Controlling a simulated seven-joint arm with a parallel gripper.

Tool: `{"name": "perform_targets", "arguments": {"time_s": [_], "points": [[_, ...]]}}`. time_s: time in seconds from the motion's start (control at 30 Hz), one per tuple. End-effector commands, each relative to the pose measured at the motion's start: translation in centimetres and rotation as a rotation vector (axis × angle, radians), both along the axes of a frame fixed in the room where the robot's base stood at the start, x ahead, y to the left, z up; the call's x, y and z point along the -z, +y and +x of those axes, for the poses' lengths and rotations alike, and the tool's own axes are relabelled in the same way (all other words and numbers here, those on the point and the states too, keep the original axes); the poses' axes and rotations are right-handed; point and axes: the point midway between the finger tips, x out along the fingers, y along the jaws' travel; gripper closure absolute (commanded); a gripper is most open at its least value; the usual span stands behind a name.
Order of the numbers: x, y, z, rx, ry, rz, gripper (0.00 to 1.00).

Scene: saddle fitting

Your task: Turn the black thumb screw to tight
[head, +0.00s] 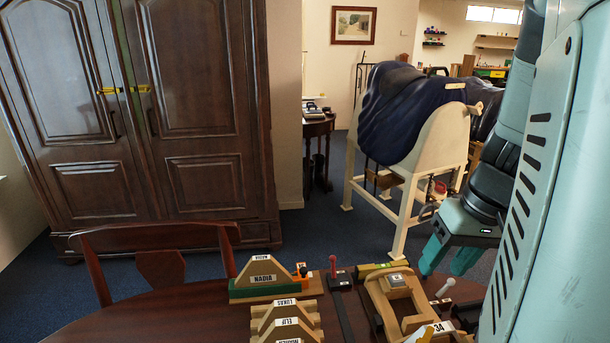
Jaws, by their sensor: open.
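My gripper (449,264) hangs at the right, above the table's right side. Its two teal fingers are apart with nothing seen between them. A light wooden saddle-tree frame (374,290) lies on the table to the left of and below the gripper. Small dark parts (441,304) sit at its right side, beside a pin with a pale pink head (446,286). I cannot tell which of these is the black thumb screw, or how tight it is. My arm covers the right edge and may hide part of it.
Name-labelled wooden blocks (263,268) stand on the dark table (190,310). A red-headed pin (333,262) rises from a dark block beside them. A chair (160,262) is behind the table. The table's left side is clear. A navy-covered saddle stand (400,115) is farther back.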

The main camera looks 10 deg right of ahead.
Motion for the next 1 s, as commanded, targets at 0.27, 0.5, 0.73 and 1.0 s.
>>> {"name": "perform_targets", "arguments": {"time_s": [0.27, 0.5, 0.73, 1.0], "points": [[4.5, -9.2, -2.3, 0.025, 0.12, -0.138, 0.48], [5.7, -10.9, -3.0, 0.017, 0.143, -0.173, 0.48], [9.6, -10.9, -3.1, 0.019, 0.146, -0.172, 0.48], [14.1, -10.8, -3.1, 0.017, 0.143, -0.171, 0.48]]}}
